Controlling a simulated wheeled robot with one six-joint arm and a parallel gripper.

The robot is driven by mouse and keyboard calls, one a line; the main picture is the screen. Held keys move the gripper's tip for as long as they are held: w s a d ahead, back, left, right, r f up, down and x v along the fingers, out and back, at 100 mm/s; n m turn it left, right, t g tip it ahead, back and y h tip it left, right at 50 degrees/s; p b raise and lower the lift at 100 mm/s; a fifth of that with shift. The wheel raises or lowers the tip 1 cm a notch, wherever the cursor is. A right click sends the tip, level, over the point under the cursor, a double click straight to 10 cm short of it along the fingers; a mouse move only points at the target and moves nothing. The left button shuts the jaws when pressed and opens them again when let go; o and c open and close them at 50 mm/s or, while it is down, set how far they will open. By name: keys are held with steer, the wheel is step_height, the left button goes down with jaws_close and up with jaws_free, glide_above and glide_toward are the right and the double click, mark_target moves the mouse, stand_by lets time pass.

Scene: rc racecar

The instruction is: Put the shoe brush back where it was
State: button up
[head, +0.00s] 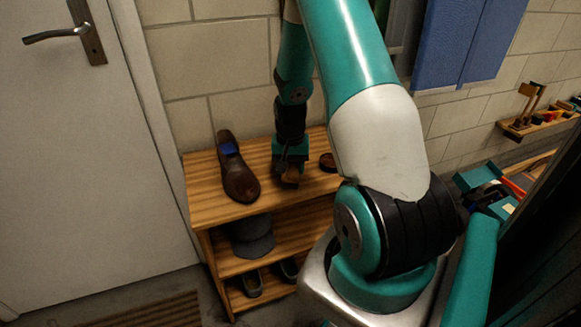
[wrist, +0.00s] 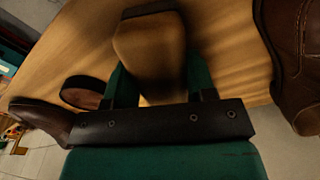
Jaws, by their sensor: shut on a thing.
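My gripper (head: 289,160) is over the top of a wooden shoe rack (head: 240,208), shut on the shoe brush (head: 291,174). In the wrist view the brush (wrist: 150,48) is a brown wooden block between the two green fingers of my gripper (wrist: 160,78). It is at or just above the rack top; I cannot tell whether it touches. A brown shoe (head: 238,180) with a blue patch inside stands left of it in the head view. A round brown tin (head: 327,161) lies to its right and also shows in the wrist view (wrist: 83,92).
A second brown shoe (wrist: 44,116) shows beyond the tin in the wrist view; my arm hides that spot in the head view. A grey cap (head: 253,237) and dark shoes (head: 250,284) sit on the lower shelves. A white door (head: 80,150) stands at left.

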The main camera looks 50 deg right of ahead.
steer(key=shift+f, duration=0.1)
steer(key=o, duration=0.9)
steer(key=shift+o, duration=0.2)
